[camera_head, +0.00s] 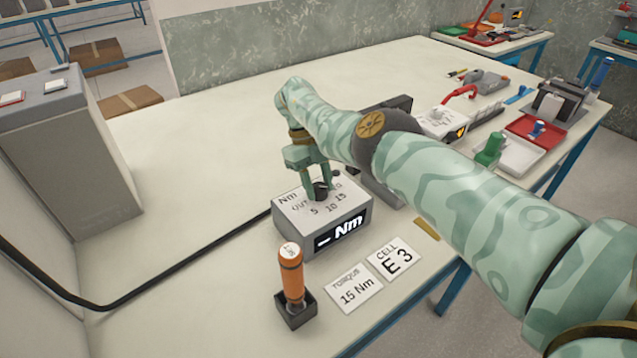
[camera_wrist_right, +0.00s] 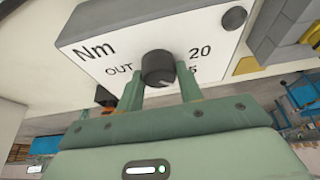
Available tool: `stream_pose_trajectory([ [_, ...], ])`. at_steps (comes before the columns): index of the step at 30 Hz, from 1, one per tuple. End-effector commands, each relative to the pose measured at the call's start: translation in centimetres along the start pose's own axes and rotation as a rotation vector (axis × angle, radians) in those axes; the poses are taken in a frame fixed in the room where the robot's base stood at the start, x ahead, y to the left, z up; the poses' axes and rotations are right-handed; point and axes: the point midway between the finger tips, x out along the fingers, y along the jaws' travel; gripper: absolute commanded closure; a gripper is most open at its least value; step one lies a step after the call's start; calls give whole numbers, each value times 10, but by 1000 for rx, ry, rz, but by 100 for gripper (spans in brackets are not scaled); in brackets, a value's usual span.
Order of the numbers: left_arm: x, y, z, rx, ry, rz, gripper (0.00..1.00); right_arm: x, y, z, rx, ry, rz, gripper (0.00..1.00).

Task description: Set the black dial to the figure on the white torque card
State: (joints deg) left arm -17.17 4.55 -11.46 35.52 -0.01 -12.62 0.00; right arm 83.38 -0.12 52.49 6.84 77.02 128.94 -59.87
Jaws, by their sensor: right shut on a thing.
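The white torque card (camera_head: 352,289) lies flat on the table and reads 15 Nm. Behind it stands the white-topped box (camera_head: 288,218), marked Nm, OUT, 5, 10 and 15; its dark front display reads "– Nm". My right gripper (camera_head: 319,188) points down and is shut on the black dial (camera_head: 321,193) on top of the box. In the right wrist view the dial (camera_wrist_right: 158,66) sits between the two fingers, near OUT, 20 and a partly hidden 5. I cannot tell which figure it points at. My left gripper is not in view.
A cell card (camera_head: 394,259) reading E 3 lies beside the torque card. An orange-handled tool (camera_head: 292,275) stands in a black holder in front. A black cable (camera_head: 170,268) runs left. A grey cabinet (camera_head: 75,150) stands far left. The table's left middle is clear.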

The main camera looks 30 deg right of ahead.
Motion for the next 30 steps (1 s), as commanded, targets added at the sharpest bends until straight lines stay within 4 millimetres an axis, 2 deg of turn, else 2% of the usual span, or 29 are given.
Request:
stream_pose_trajectory([
  [6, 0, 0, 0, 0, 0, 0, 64, 0, 0, 0, 0, -2, -1, 86],
  [7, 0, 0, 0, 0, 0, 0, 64, 0, 0, 0, 0, -2, -1, 55],
  [9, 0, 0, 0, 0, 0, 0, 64, 0, 0, 0, 0, -2, -1, 42],
  [19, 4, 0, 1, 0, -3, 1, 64, -4, 0, 1, 1, -1, 0, 42],
  [30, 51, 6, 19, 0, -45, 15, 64, -57, 0, 6, -1, 4, -2, 42],
])
